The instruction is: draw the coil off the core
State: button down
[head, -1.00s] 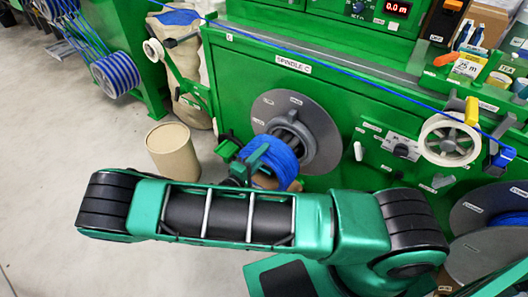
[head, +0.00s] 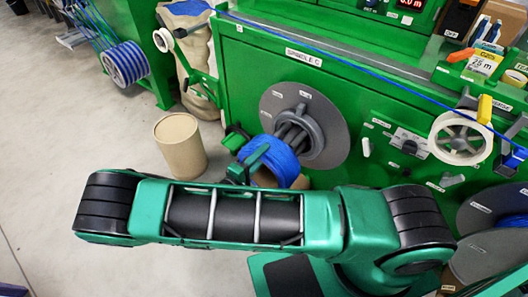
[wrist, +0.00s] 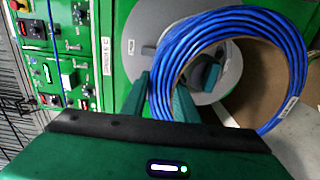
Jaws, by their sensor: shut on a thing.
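The blue cable coil (head: 284,163) hangs at my gripper (head: 256,160), in front of the spindle's grey disc. In the wrist view the coil (wrist: 290,50) is a wide, round ring with a small white tag. The green fingers of my gripper (wrist: 168,92) are shut on its near left side, one outside the ring and one inside. The dark grey core (head: 312,137) stands out from the grey disc (head: 338,120) labelled SPINDLE C. The coil overlaps the core's lower left in the head view; more of the core shows bare. I cannot tell whether its end is fully clear of the ring.
A tan drum (head: 180,146) stands on the floor left of the spindle. A green lever (head: 235,136) juts out beside the coil. A white reel (head: 460,138) with a taut blue cable is to the right. Brown cardboard shows below the coil.

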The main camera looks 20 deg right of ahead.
jog(key=v, duration=0.6)
dwell(0.8)
jog(key=shift+r, duration=0.1)
jog(key=shift+s, duration=0.15)
